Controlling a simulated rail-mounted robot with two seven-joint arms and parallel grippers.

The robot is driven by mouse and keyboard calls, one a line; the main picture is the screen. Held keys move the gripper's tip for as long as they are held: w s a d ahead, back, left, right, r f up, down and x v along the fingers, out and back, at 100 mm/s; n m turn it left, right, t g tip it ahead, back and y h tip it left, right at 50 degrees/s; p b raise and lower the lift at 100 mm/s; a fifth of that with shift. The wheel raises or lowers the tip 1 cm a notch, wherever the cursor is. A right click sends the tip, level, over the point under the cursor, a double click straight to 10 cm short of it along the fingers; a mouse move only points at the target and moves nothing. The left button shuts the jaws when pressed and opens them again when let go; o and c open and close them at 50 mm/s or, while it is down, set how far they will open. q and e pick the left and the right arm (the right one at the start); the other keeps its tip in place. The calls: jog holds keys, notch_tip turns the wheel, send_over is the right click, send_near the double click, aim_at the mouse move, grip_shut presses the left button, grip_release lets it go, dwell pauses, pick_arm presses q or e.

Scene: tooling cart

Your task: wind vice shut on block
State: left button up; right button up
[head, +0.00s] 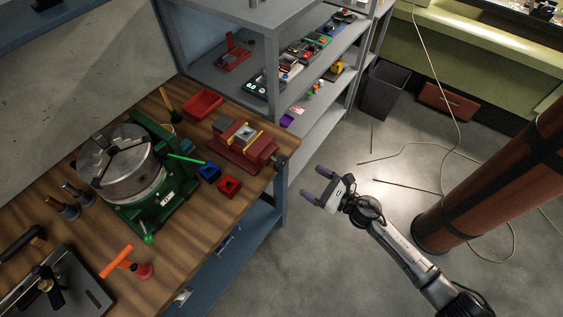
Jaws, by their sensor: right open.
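A red vice (232,155) stands near the right end of the wooden bench. A grey block (241,133) shows between its yellowish jaw faces; I cannot tell whether both jaws touch it. The screw end of the vice (277,160) points toward the bench's right edge, and its handle is too small to make out. My right gripper (312,183) is open and empty, to the right of the vice and apart from it, beyond the bench edge. My left gripper is not in view.
A green rotary chuck (122,170) fills the bench's middle. A grey shelf (284,22) stands behind.

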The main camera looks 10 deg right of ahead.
aim_at(284, 163)
jog(key=x, duration=1.2)
jog(key=c, duration=0.9)
jog(key=shift+m, duration=0.3)
jog(key=m, duration=0.2)
jog(key=shift+w+m, duration=0.1)
jog(key=shift+m, duration=0.3)
jog(key=shift+w+d+m, duration=0.1)
jog(key=shift+m, duration=1.6)
